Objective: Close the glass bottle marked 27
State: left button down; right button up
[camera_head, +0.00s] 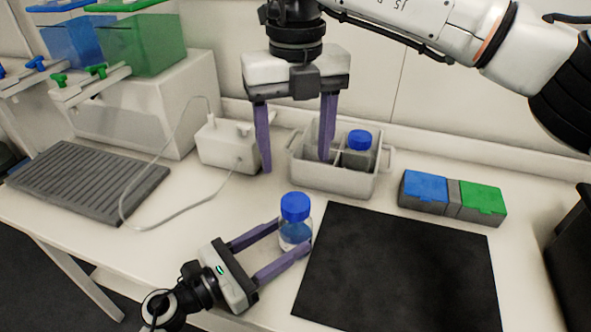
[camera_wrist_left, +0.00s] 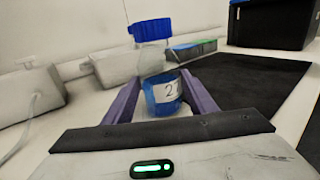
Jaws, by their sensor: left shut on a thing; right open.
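In the left wrist view the bottle (camera_wrist_left: 164,92) has a white label that reads about "27", partly cut off. Its cap (camera_wrist_left: 152,30) sits at the top; whether it is screwed tight I cannot tell. My left gripper (camera_head: 292,236) is shut on the bottle's body, one finger on each side. My right gripper (camera_head: 294,163) is open and empty, pointing down behind the bottle, its right finger overlapping the grey rack.
The grey divided rack (camera_head: 334,181) behind holds another blue-capped bottle (camera_head: 360,140). A black mat (camera_head: 400,265) lies right of the held bottle. Blue and green boxes (camera_head: 452,196) stand behind the mat. A white device (camera_head: 228,146) with a cable and a grey ridged plate (camera_head: 88,185) are left.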

jog(key=shift+r, duration=0.6)
pick_arm(q)
jog(key=c, duration=0.7)
grip_release()
jog(key=b+v, duration=0.2)
jog(key=v, duration=0.7)
jog(key=shift+s+a+f, duration=0.1)
jog(key=shift+s+a, duration=0.35)
jog(key=shift+a, duration=0.1)
pick_arm(e)
notch_tip(320, 180, down, 2)
jog(key=shift+f, duration=0.1)
